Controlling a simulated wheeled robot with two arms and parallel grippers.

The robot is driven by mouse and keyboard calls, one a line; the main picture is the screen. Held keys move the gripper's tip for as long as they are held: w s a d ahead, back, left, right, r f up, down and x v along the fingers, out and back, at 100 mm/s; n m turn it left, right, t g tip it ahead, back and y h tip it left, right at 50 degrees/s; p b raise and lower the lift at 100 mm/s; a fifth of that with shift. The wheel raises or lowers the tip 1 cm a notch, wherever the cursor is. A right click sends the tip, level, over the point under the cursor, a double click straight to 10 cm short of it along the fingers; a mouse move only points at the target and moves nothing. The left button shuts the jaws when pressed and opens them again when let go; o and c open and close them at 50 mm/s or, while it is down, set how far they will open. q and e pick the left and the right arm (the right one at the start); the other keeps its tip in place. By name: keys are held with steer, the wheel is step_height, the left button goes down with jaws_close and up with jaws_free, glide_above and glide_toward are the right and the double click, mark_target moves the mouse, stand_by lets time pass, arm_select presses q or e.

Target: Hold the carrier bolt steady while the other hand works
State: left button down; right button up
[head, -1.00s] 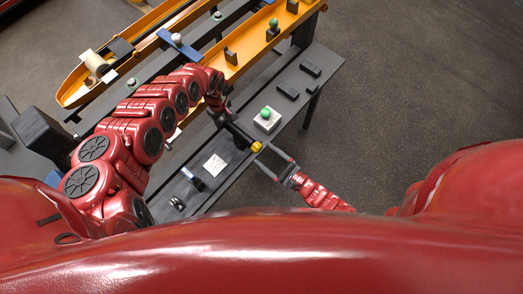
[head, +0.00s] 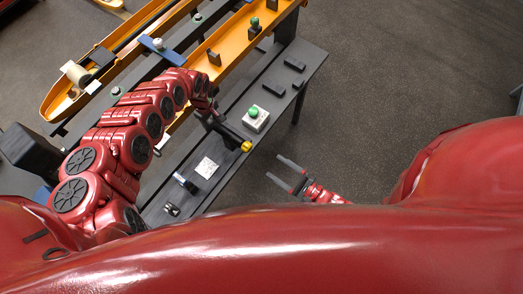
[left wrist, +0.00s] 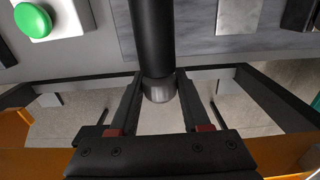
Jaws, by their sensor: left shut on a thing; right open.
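The carrier bolt appears to be the black rod (head: 229,134) with a yellow end (head: 246,146), lying low over the grey bench. My left gripper (head: 210,112) is shut on it near the end away from the yellow tip. In the left wrist view the black rod (left wrist: 152,40) runs between the fingers of my left gripper (left wrist: 158,80), and its grey metal end (left wrist: 159,90) shows there. My right gripper (head: 275,167) is open and empty, off the bench edge, apart from the yellow end.
A white box with a green button (head: 256,118) stands on the bench (head: 225,170) near the rod; its green button also shows in the left wrist view (left wrist: 33,20). A white marked plate (head: 206,167) and black blocks (head: 274,89) lie on the bench. An orange rail (head: 232,45) runs behind.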

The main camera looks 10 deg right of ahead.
steer(key=w+a+n, duration=0.4)
steer(key=n, duration=1.2)
steer(key=w+a+n, duration=0.4)
steer(key=n, duration=1.2)
steer(key=shift+w+a+n, duration=0.3)
steer(key=shift+w+a, duration=0.1)
steer(key=shift+c, duration=0.3)
